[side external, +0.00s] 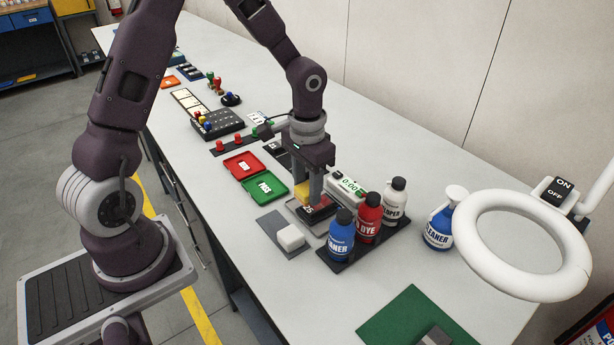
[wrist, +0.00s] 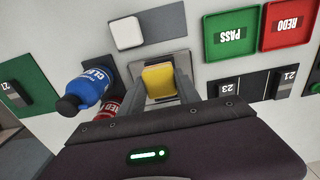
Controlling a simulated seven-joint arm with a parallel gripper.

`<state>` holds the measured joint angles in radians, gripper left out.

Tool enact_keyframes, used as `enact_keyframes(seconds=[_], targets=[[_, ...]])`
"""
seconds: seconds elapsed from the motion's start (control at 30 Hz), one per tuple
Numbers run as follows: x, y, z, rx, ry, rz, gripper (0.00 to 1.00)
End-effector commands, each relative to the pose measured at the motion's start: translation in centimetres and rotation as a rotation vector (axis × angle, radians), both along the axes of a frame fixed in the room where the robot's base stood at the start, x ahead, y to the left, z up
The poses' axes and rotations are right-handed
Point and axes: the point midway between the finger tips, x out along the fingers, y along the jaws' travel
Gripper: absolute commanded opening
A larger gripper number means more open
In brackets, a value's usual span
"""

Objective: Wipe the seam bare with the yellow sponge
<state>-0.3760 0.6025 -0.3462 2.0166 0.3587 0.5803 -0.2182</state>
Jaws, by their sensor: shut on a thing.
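My gripper (side external: 309,187) is shut on the yellow sponge (side external: 301,194), with a finger on each side of it. The sponge also shows between the fingers in the wrist view (wrist: 158,80). The sponge is low over a dark plate (side external: 319,213) that has a white number label and sits in a light metal tray (wrist: 175,57). I cannot tell whether the sponge touches the plate. The seam is not visible; the sponge and fingers cover much of the plate.
A black rack holds blue (side external: 341,238), red (side external: 368,217) and grey (side external: 395,200) bottles close right of the plate. A white block (side external: 291,237) lies on a grey mat in front. Green PASS (side external: 264,188) and red REDO (side external: 243,165) trays are left. A timer (side external: 348,187) stands behind.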

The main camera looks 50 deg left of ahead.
Motion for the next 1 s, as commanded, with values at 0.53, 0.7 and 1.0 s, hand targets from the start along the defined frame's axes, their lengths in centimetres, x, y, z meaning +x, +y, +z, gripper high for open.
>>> enact_keyframes(seconds=[0.53, 0.7, 1.0], targets=[[2.1, 0.0, -3.6, 0.0, -0.004, 0.001, 0.01], [3.6, 0.0, -3.5, -0.001, -0.002, 0.001, 0.01], [6.3, 0.0, -3.7, -0.001, -0.003, 0.0, 0.01]])
